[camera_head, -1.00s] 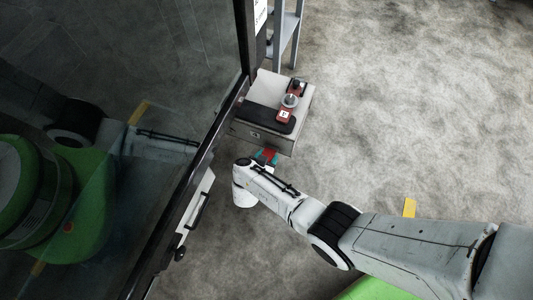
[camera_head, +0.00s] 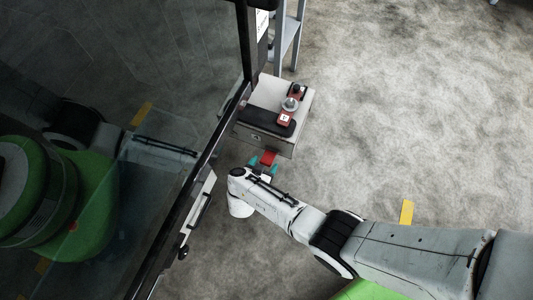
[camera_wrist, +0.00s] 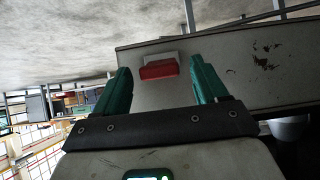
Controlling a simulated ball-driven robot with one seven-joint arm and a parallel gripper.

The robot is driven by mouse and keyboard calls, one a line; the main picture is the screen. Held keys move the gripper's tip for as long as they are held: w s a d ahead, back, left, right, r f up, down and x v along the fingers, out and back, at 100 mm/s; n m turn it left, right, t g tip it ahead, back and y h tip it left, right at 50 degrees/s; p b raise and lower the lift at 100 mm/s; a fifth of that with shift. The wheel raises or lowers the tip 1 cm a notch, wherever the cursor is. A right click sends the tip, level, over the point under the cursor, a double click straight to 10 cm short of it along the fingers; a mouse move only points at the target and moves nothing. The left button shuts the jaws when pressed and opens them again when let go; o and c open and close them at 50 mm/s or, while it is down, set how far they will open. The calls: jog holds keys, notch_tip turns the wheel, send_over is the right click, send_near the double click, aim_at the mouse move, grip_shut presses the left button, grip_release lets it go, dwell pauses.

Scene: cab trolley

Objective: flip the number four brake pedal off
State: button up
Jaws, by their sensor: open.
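A red brake pedal (camera_head: 268,158) sticks out low from the front of a grey box (camera_head: 305,112) in the head view. In the wrist view the red pedal (camera_wrist: 158,69) has a pale part behind its top edge and sits in front of the grey panel (camera_wrist: 230,70). No number on it is readable. My gripper (camera_head: 263,168) is open, with teal fingers; in the wrist view the gripper (camera_wrist: 160,72) has one finger on each side of the pedal, with gaps between. Whether the pedal is within the finger depth, I cannot tell.
Red-based controls (camera_head: 286,116) sit on a black pad on top of the box. A dark-framed glass panel (camera_head: 190,185) stands close on the left. A grey ladder (camera_head: 290,35) stands behind the box. The floor to the right is open, with a yellow strip (camera_head: 407,212).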

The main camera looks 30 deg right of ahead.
jog(key=p+v, duration=0.2)
jog(key=v, duration=0.4)
jog(key=shift+s+a+p, duration=0.2)
jog(key=shift+p, duration=0.1)
jog(key=shift+r, duration=0.15)
